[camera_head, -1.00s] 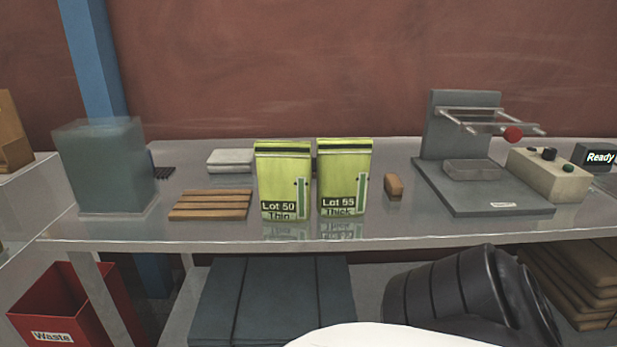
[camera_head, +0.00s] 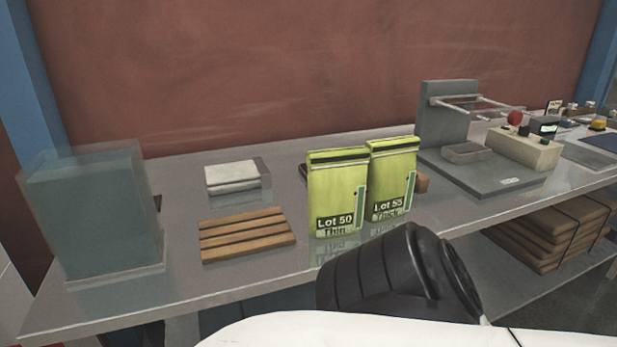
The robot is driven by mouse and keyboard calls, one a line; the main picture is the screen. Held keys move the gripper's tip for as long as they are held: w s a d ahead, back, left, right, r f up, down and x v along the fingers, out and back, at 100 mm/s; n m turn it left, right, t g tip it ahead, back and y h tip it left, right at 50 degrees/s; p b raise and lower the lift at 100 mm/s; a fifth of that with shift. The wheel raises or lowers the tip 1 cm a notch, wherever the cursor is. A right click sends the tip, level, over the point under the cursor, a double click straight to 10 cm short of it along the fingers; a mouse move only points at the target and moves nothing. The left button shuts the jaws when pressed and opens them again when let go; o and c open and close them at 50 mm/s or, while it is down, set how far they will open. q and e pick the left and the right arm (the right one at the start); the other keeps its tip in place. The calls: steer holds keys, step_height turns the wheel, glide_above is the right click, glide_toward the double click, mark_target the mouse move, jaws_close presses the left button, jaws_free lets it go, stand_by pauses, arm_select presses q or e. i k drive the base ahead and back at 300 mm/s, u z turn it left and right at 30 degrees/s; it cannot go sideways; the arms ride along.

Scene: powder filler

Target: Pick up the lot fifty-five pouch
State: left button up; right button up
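The lot 55 pouch (camera_head: 391,175) is yellow-green, labelled "Lot 55 Thick", and stands upright on the grey bench. A similar pouch labelled "Lot 50 Thin" (camera_head: 336,190) stands close to its left, nearer the front edge. Part of one of my arms, black and white, shows at the bottom middle, in front of the bench and below the pouches. Neither gripper's fingers show in the head view. Nothing is seen touching either pouch.
A wooden slatted rack (camera_head: 246,235) lies left of the pouches, with a folded white cloth (camera_head: 232,178) behind it. A clear box (camera_head: 92,212) stands at the left end. A grey machine stand (camera_head: 447,115) and beige control box (camera_head: 523,148) stand to the right.

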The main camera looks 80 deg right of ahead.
mark_target(391, 171)
steer(key=z, duration=2.05)
